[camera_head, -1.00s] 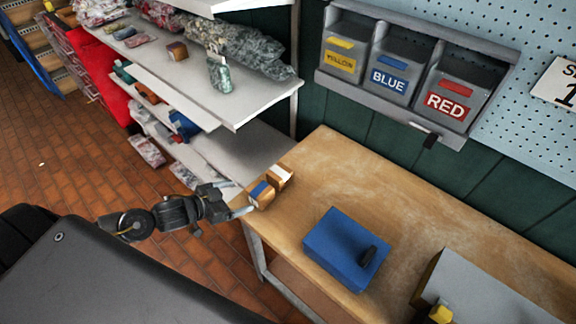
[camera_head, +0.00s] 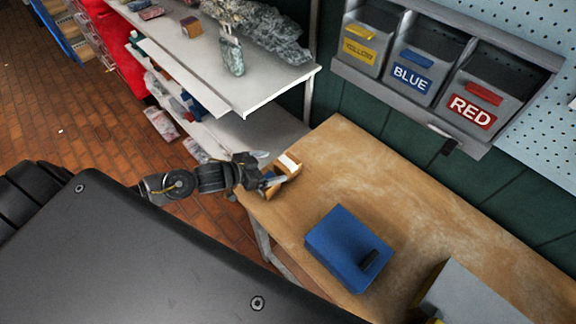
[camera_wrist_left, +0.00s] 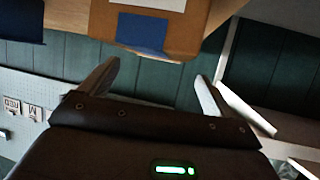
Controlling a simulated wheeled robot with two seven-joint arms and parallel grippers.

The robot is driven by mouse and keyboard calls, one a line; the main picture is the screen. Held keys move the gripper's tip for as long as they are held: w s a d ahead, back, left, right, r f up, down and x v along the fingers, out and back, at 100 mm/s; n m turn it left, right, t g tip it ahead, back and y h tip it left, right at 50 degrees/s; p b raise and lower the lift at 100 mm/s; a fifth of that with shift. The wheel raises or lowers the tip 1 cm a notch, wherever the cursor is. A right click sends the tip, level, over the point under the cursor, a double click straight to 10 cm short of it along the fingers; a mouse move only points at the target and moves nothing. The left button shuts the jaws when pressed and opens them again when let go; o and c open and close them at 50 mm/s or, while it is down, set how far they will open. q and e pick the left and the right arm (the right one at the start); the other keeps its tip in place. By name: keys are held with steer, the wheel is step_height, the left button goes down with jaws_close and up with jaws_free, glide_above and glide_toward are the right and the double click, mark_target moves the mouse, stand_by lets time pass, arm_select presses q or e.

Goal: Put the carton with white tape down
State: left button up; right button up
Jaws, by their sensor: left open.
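The carton with white tape (camera_head: 289,163) stands on the left end of the wooden table (camera_head: 350,165). Whether a fingertip touches the near carton, I cannot tell. My right gripper is not in view.
A blue box with a black handle (camera_head: 340,240) stands on the table, with a grey box (camera_head: 475,300) to its right. White shelves (camera_head: 220,75) stand at the back left. Labelled yellow, blue and red bins (camera_head: 412,77) hang on the wall.

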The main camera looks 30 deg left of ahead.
mark_target(288, 162)
arm_select(q)
steer(key=p+x, duration=0.2)
steer(key=x, duration=0.2)
steer(key=shift+w+d+r, duration=0.1)
steer(key=shift+w+d, duration=0.05)
steer(key=shift+w+d+f, duration=0.2)
steer(key=shift+w+f, duration=0.05)
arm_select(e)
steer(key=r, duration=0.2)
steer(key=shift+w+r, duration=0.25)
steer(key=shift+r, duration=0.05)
arm_select(q)
steer(key=shift+s+a, duration=0.1)
steer(key=c, duration=1.4)
steer(key=shift+r, duration=0.1)
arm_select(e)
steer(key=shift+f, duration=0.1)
